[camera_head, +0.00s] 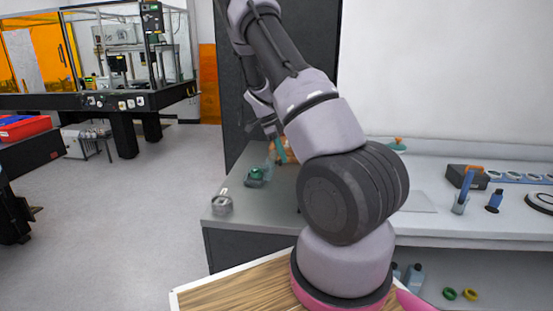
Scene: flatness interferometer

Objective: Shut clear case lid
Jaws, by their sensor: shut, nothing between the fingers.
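My gripper (271,131) hangs over the left part of the grey bench, partly hidden behind my own forearm. It is shut and empty; its fingertips are small and hard to make out. Just below it are small teal and orange items (278,152) that I cannot identify. I cannot make out a clear case or its lid on the bench; my arm covers the middle of the bench. A clear-walled enclosure with a dark frame (125,50) stands on the table at the far upper left, well away from my gripper.
The grey bench (222,228) holds a small metal piece (222,202) and a green-topped item (256,177) at left. A blue tool in a holder (462,190), a blue bottle (494,200) and a dark box (466,176) stand at right. Open floor lies left.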

